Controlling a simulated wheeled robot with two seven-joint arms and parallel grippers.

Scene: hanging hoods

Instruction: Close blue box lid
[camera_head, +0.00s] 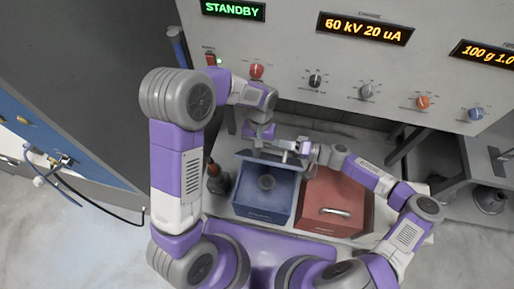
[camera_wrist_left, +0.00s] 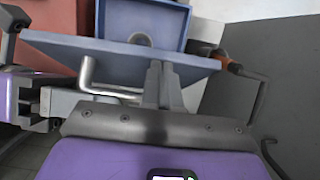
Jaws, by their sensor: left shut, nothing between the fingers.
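The blue box (camera_head: 263,205) stands open on the bench, with a dark round object (camera_head: 266,182) inside. Its blue lid (camera_wrist_left: 115,58) is raised at the back, and a bent metal handle (camera_wrist_left: 100,90) shows on its outer face. My left gripper (camera_wrist_left: 160,75) is shut and empty behind the lid, beside the handle. Its fingertips are at or very near the lid's outer face; touching cannot be told. My right gripper (camera_head: 305,149) is near the lid's back right corner, above the red box. Its jaw opening is unclear.
A red box (camera_head: 335,205) with a metal handle stands closed to the right of the blue box. A dark bottle (camera_head: 217,182) with an orange top stands to the left. A control panel (camera_head: 300,60) with knobs rises behind.

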